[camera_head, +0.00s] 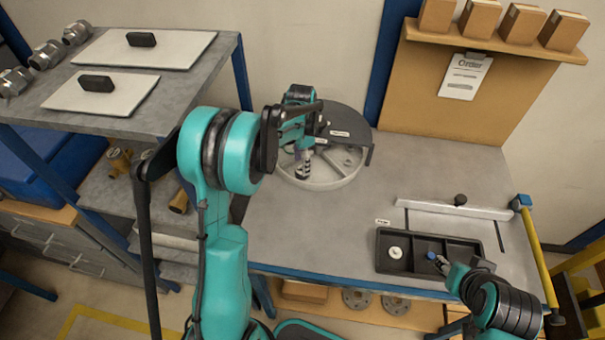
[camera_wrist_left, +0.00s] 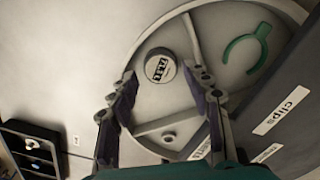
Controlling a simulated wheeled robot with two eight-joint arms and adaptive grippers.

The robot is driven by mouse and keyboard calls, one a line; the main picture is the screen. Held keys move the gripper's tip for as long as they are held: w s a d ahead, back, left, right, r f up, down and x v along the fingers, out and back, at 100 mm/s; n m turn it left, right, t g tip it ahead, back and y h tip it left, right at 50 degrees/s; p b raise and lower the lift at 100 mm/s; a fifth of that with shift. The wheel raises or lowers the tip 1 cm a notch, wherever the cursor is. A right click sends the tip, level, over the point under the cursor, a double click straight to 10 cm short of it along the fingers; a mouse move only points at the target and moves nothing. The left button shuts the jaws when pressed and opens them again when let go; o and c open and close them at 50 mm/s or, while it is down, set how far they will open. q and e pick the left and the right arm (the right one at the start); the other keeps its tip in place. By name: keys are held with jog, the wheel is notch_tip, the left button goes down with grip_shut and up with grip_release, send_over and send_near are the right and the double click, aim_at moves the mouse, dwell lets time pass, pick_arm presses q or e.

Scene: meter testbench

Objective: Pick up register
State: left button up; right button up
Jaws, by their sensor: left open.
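A round light-grey parts tray (camera_head: 322,185) with divided compartments stands on the bench. The register, a small grey cylinder with a black-and-white label (camera_wrist_left: 160,66), lies in one compartment in the left wrist view. My left gripper (camera_head: 303,168) is over the tray. In the left wrist view its fingers (camera_wrist_left: 158,82) are spread, with the register in line with the gap between and beyond their tips, and nothing held. In the head view the arm and gripper hide the register. My right gripper (camera_head: 443,264) is at the black box; its jaws are too small to read.
A dark cover (camera_head: 350,122) with labels, one reading "clips", hides part of the tray. A green clip (camera_wrist_left: 247,48) and a small grey part (camera_wrist_left: 169,137) share it. The black compartment box (camera_head: 383,238) holds a white disc (camera_head: 395,253) and a blue part (camera_head: 431,255). Bench between is clear.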

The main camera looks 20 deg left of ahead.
pick_arm(q)
jog(key=f, duration=0.2)
jog(key=f+b, duration=0.1)
jog(key=shift+w+d+f, duration=0.1)
jog(key=shift+w+f, duration=0.1)
jog(key=shift+w, duration=0.05)
jog(key=shift+r, duration=0.1)
jog(key=shift+s, duration=0.1)
jog(key=c, duration=0.9)
jog(key=shift+c, duration=0.2)
